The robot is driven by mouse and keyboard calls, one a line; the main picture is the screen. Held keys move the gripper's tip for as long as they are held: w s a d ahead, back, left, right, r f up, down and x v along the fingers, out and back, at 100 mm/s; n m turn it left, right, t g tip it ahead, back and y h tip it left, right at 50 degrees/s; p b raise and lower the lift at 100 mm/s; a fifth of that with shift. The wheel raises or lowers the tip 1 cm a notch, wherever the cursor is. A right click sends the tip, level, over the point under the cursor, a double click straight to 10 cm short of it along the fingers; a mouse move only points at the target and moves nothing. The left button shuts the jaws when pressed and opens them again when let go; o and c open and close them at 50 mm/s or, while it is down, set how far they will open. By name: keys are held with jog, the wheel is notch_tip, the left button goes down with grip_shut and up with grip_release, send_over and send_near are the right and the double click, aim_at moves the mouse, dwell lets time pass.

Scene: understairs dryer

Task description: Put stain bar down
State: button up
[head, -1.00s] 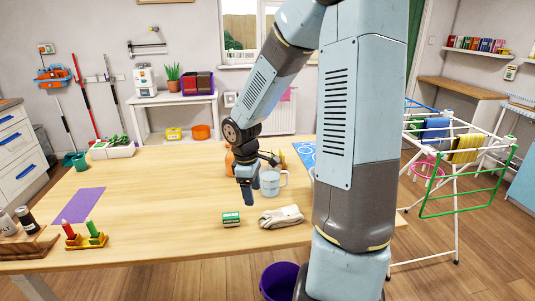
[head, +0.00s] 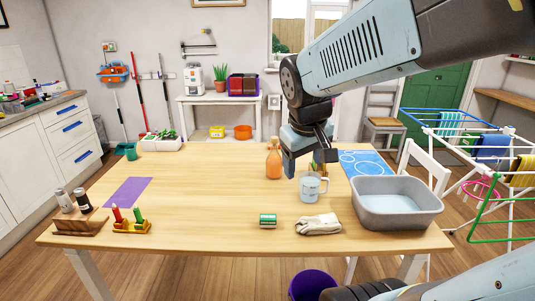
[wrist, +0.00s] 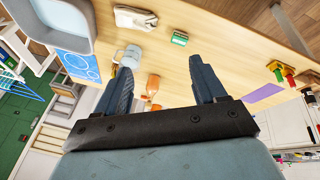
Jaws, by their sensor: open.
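The stain bar, a small green block with a pale band (head: 268,220), lies on the wooden table (head: 220,190) near its front edge, left of a folded cream cloth (head: 319,222). It also shows in the wrist view (wrist: 180,38), well beyond the fingers and apart from them. My gripper (head: 306,166) is above the back right part of the table, behind the bar. In the wrist view its two fingers (wrist: 161,70) are spread wide with nothing between them at the tips.
A glass mug (head: 312,187), an orange bottle (head: 273,160) and a grey basin (head: 396,203) stand on the table's right half. A purple mat (head: 128,191) and a yellow holder with red and green items (head: 131,226) are at left. The table's middle is clear.

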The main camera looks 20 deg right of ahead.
jog(key=s+r+m+t+y, duration=0.1)
jog(key=s+r+y, duration=0.1)
jog(key=s, duration=0.3)
jog(key=shift+s+a+r+m+t, duration=0.3)
jog(key=shift+a+r+m, duration=0.1)
jog(key=shift+r, duration=0.3)
jog(key=shift+o, duration=0.3)
dwell(0.4)
